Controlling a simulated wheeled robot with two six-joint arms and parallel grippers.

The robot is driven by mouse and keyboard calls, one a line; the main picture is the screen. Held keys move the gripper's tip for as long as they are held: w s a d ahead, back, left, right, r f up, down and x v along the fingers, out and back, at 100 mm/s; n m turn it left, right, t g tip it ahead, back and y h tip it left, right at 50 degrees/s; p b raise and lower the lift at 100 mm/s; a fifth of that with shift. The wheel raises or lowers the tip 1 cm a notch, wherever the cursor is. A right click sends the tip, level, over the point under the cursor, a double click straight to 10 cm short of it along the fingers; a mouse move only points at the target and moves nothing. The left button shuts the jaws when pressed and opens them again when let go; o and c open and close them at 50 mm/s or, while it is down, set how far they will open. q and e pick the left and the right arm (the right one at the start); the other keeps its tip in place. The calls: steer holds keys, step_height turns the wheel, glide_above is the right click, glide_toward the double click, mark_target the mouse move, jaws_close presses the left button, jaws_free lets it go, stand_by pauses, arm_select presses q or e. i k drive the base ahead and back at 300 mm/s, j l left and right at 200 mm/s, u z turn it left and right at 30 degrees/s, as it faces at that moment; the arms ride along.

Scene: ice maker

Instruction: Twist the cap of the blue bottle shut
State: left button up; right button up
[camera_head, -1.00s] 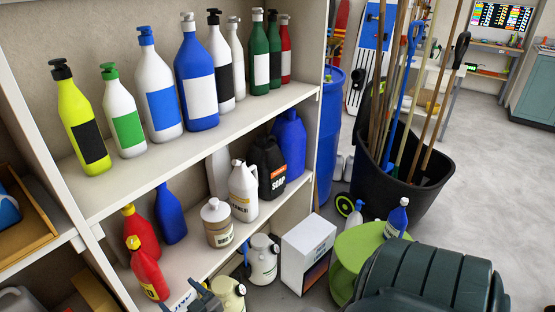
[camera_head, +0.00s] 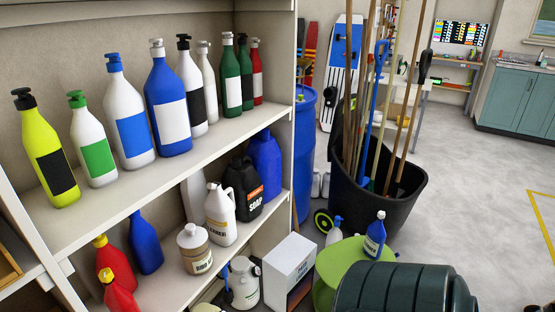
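Several blue bottles are in view, and I cannot tell which one the task names. A large blue bottle (camera_head: 168,98) with a white label and a pump top stands upright on the upper shelf. A plain blue bottle (camera_head: 146,243) and a blue jug (camera_head: 265,165) stand on the lower shelf. Whether any cap is loose is too small to tell. Neither of my grippers can be made out in the view.
The shelf unit (camera_head: 285,113) fills the left. A dark ribbed drum-like object (camera_head: 405,290) is at the bottom, in front of the green table. A white box (camera_head: 290,262) stands beside the shelf. A black bin (camera_head: 385,200) holds long handles. Floor at right is open.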

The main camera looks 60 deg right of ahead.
mark_target(380, 214)
steer(key=z, duration=2.65)
